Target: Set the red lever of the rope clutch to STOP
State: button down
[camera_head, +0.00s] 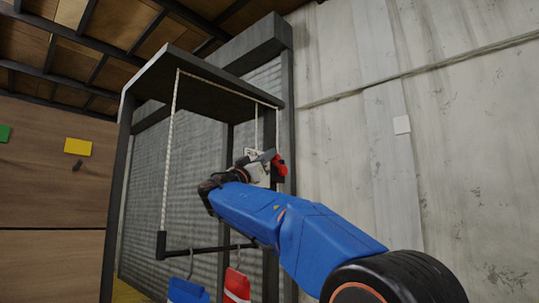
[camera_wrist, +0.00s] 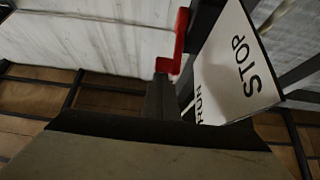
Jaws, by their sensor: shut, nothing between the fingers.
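The red lever (camera_wrist: 179,45) shows in the wrist view just left of a white label plate (camera_wrist: 232,75) marked STOP and RUN. The lever also shows in the head view (camera_head: 279,165), at the right post of the frame. My gripper (camera_wrist: 160,82) is shut and empty, its tip close to the lever's lower end in the wrist view. I cannot tell whether they touch. In the head view my gripper (camera_head: 266,156) is beside the lever, partly over the plate (camera_head: 251,153). The clutch body is mostly hidden, and I cannot tell which mark the lever points to.
A dark metal frame (camera_head: 117,190) surrounds the spot, with a white rope (camera_head: 169,140) on its left. A black bar (camera_head: 205,251) hangs low, with blue (camera_head: 187,291) and red (camera_head: 237,284) items below. A concrete wall (camera_head: 450,150) stands at right.

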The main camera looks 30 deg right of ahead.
notch_tip(320, 180, down, 6)
dwell(0.5)
jog(key=shift+a, duration=0.15)
notch_tip(320, 180, down, 9)
jog(key=a, duration=0.1)
jog(key=shift+s+f, duration=0.2)
jog(key=shift+s, duration=0.05)
dwell(0.5)
jog(key=shift+f, duration=0.1)
